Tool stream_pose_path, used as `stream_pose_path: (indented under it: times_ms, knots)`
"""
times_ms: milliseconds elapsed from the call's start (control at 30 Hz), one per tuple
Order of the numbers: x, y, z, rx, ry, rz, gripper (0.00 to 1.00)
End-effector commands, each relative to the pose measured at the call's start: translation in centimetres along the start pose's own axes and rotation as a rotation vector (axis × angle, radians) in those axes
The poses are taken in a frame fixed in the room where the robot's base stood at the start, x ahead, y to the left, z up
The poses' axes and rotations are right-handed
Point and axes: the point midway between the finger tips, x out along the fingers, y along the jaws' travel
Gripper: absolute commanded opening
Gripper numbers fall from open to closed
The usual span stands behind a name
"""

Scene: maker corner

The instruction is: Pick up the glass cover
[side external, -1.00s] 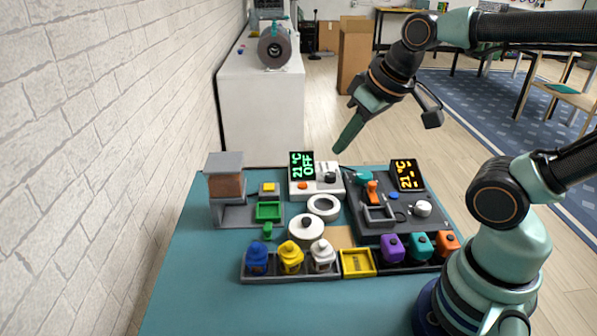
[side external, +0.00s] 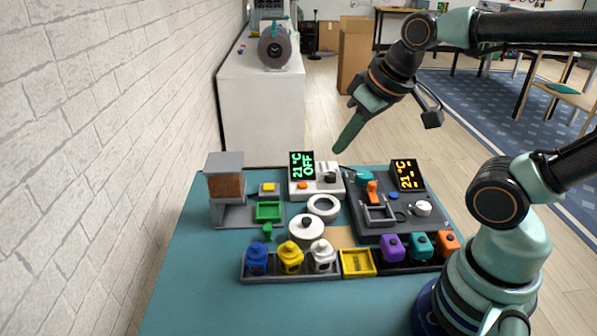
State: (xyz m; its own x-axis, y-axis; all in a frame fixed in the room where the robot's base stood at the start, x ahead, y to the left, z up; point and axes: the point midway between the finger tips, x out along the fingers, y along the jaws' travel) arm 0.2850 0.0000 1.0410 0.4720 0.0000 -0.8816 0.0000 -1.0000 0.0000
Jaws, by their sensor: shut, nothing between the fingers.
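My gripper (side external: 348,132) is shut and empty, pointing down and left, above and behind the far edge of the teal table. A white ring-shaped piece (side external: 312,207) with a greyish centre lies near the middle of the table; it may be the glass cover, but I cannot tell for sure. A white round lidded pot (side external: 306,236) with a dark knob stands just in front of it. My gripper is well apart from both.
A white heater unit (side external: 329,188) and a dark grey station (side external: 376,238) stand behind and right. A grey-brown stand (side external: 226,162) is at left. A front rack (side external: 291,278) holds several coloured bottles, beside a yellow tray (side external: 357,275). The table's front left (side external: 200,305) is clear.

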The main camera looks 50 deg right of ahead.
Motion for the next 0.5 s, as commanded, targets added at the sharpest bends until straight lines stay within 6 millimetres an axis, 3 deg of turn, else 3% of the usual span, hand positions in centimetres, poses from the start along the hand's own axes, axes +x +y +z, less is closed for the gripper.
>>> stream_pose_path:
  times_ms: [33,167,500]
  knots:
    - [0.00,0.00,0.00,0.000,0.000,0.000,0.12]
    - [0.00,0.00,0.00,0.000,0.000,0.000,0.61]
    - [0.04,-0.01,-0.04,0.000,-0.004,0.000,0.64]
